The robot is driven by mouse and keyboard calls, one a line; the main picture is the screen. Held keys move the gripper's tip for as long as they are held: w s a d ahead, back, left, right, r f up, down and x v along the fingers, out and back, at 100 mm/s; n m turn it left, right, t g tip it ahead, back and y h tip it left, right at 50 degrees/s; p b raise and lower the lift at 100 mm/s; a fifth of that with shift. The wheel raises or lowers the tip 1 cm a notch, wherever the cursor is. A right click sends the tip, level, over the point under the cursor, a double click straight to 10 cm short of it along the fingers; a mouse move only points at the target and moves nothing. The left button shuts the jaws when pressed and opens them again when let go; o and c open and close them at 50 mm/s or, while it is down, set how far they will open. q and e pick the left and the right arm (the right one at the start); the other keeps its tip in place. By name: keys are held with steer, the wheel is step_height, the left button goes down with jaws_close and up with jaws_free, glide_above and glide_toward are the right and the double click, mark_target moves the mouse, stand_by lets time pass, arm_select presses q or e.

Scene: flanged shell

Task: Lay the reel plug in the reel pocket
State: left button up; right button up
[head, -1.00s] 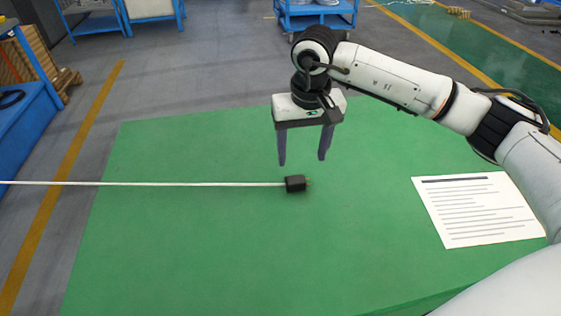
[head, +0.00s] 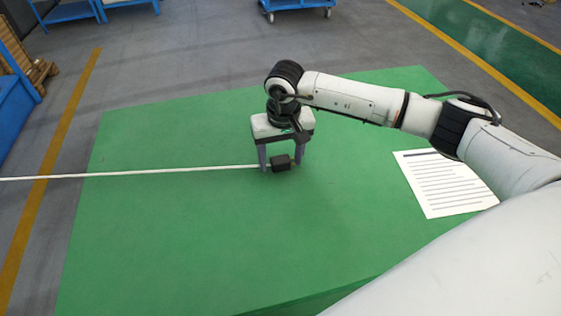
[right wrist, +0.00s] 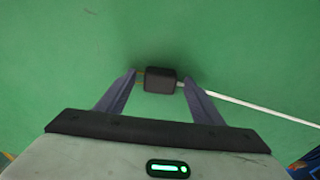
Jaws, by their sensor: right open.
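The reel plug (head: 281,164) is a small black block on the green table, at the end of a white cable (head: 150,172) that runs off to the left. My right gripper (head: 280,166) is open and lowered at the plug, with one finger on either side of it. In the right wrist view the plug (right wrist: 160,80) lies between the fingertips (right wrist: 158,80), one near its metal prong end and one near its cable end. Whether the fingers touch it I cannot tell. My left gripper is not in view, and I see no reel pocket.
A printed white sheet (head: 443,182) lies on the green table (head: 180,240) to the right, near my right arm. The rest of the tabletop is clear. Blue carts (head: 296,4) stand on the floor beyond.

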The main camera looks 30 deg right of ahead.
steer(key=shift+r, duration=0.1)
steer(key=c, duration=1.2)
